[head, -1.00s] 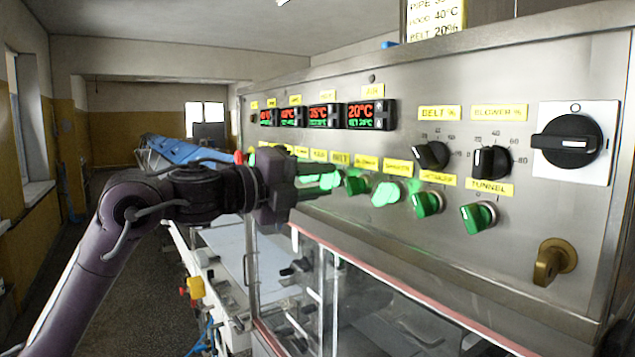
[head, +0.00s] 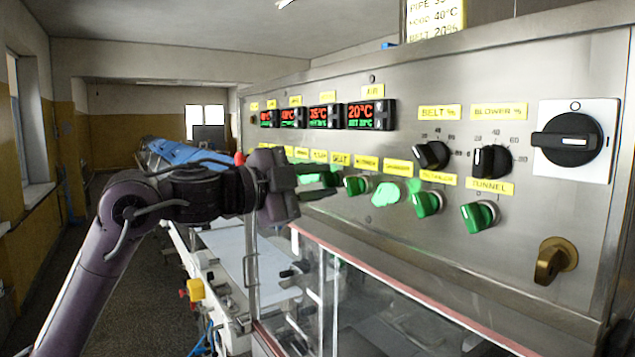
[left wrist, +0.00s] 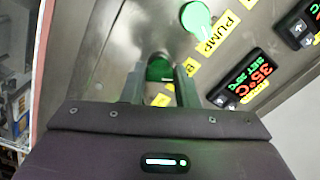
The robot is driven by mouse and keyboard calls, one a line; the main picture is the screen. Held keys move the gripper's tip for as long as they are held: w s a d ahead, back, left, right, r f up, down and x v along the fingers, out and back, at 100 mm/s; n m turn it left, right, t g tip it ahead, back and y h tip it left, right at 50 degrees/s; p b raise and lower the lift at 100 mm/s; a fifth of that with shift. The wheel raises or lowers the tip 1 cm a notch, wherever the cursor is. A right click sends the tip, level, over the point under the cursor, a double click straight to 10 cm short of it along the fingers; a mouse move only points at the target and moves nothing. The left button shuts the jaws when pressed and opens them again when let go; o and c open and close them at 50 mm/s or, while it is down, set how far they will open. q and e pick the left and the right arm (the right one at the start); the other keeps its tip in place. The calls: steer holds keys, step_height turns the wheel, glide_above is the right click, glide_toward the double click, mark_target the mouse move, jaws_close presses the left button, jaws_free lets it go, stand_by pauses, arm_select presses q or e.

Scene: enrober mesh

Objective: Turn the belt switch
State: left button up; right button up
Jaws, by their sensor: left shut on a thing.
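The control panel (head: 460,85) carries a row of green-lit switch knobs. My left gripper (head: 326,181) is at the panel, just below the yellow BELT label (head: 341,159). In the left wrist view, my left gripper (left wrist: 160,82) has its two fingers on either side of a green knob (left wrist: 159,69), which I take to be the belt switch from that label. The gripper is shut on it. The fingers hide most of the knob in the head view, so its pointer angle cannot be told. My right gripper is not in view.
The PUMP knob (left wrist: 197,18) is near the fingers in the wrist view. Temperature displays (head: 371,114) are above. A glazed guard with a red edge (head: 400,275) lies below.

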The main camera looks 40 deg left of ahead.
arm_select(q)
steer(key=shift+f+n, duration=0.1)
steer(key=shift+n, duration=0.2)
stand_by(0.4)
steer(key=o, duration=1)
steer(key=b+v, duration=0.5)
steer(key=v, duration=0.2)
steer(key=shift+s+a, duration=0.15)
steer(key=shift+s, duration=0.2)
